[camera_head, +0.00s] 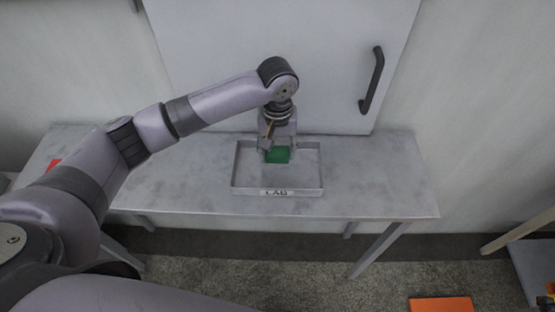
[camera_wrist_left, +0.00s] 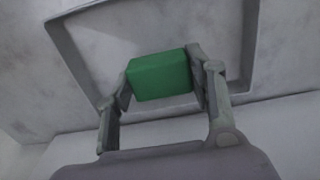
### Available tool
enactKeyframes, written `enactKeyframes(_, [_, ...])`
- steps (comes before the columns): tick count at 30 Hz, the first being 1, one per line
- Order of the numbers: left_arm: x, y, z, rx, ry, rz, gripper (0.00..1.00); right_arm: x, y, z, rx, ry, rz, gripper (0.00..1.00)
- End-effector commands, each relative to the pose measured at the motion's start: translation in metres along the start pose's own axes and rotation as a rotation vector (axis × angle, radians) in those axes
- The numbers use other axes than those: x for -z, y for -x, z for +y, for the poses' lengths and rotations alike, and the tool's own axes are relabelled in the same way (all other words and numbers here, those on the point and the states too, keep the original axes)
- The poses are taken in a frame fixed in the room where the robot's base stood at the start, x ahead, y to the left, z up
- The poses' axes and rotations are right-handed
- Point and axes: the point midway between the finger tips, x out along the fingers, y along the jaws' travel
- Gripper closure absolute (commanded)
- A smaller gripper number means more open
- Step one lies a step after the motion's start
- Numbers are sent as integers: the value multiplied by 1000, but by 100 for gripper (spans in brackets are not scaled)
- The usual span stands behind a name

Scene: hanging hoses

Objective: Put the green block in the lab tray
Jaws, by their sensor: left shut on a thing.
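The green block (camera_head: 277,155) is between the fingers of my left gripper (camera_head: 276,150), over the back part of the lab tray (camera_head: 309,187). The tray is a shallow grey tray with a "LAB" label on its front wall. In the left wrist view the green block (camera_wrist_left: 159,75) is gripped between both fingers of my left gripper (camera_wrist_left: 160,82), and the tray (camera_wrist_left: 246,40) lies beyond it. I cannot tell whether the block touches the tray floor. My right gripper is not in view.
The tray stands on a grey table (camera_head: 380,175) with free room to its right and left. A white panel with a black handle (camera_head: 372,80) is behind the table. A red item (camera_head: 54,163) lies at the table's left end. An orange item (camera_head: 441,304) is low at right.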

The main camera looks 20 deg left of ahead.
Motion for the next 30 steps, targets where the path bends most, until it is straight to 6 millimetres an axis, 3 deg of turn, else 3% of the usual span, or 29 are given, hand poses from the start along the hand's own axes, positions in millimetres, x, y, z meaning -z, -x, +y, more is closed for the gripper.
enactKeyframes(6, [-1,-20,0,1,0,-3,80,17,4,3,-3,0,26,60])
enactKeyframes(12, [0,-48,0,1,0,-2,80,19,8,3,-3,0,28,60])
enactKeyframes(25, [0,-55,0,-1,0,0,80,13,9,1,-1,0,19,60])
enactKeyframes(26, [0,-55,0,-1,0,0,49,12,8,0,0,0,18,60])
enactKeyframes(30, [0,-55,0,-1,0,0,39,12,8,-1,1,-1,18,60])
